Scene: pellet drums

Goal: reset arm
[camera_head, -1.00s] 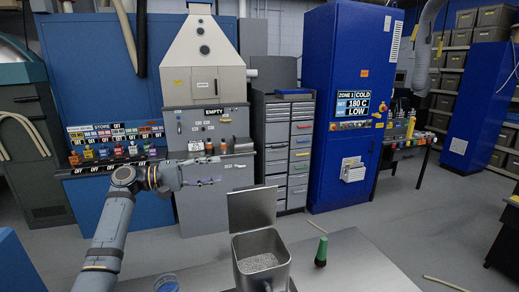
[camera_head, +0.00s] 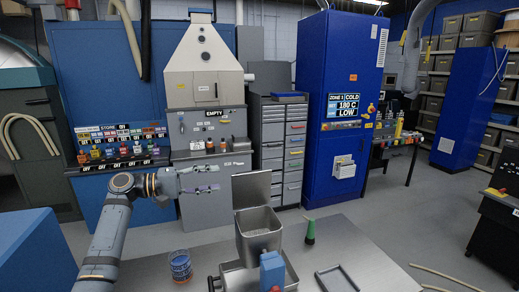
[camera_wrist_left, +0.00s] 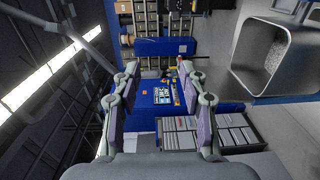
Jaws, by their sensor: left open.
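My left gripper (camera_head: 204,179) is at the end of my left arm, which comes in from the lower left in the head view. It is raised above the left part of the bench and points right. In the left wrist view its two fingers (camera_wrist_left: 158,115) stand apart with nothing between them. A metal bin (camera_head: 258,236) holding pale pellets, with its lid raised at the back, stands to the right of and below the gripper. The bin also shows at the right of the wrist view (camera_wrist_left: 240,58). My right gripper is not in view.
On the bench (camera_head: 370,250) are a blue round container (camera_head: 180,265), a blue item (camera_head: 272,270), a green cone-shaped thing (camera_head: 310,231) and a dark frame (camera_head: 336,277).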

